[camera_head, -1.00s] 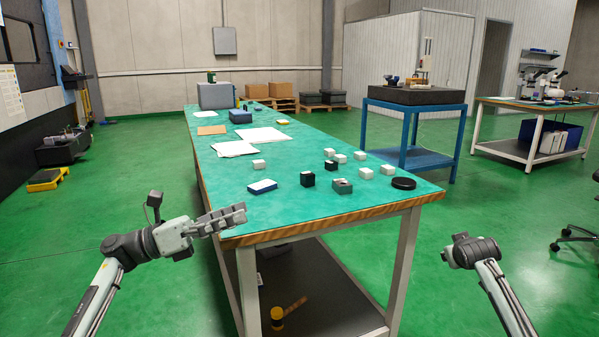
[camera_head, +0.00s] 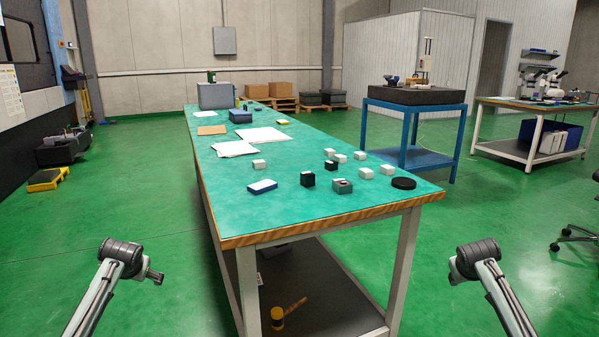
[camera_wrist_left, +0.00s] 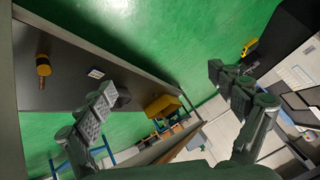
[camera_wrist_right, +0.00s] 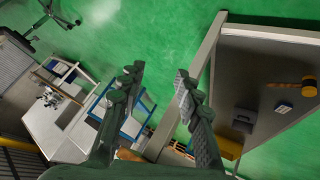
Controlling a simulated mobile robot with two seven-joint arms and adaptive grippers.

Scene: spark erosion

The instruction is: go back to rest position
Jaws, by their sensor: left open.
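My left gripper (camera_wrist_left: 166,82) is open and empty in the left wrist view, its two fingers wide apart. My right gripper (camera_wrist_right: 158,76) is open and empty in the right wrist view, with a smaller gap between its fingers. There, my left arm (camera_head: 122,252) shows at the lower left and my right arm (camera_head: 476,258) at the lower right, in near mirror poses. Both arms are clear of the green-topped table (camera_head: 215,170) between them.
Several small white and dark blocks, a blue-and-white box (camera_head: 262,187) and a black disc (camera_head: 404,183) lie on the table's near end. A mallet (camera_head: 287,313) lies on its lower shelf. A blue stand (camera_head: 463,130) is behind right. Green floor is open at left.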

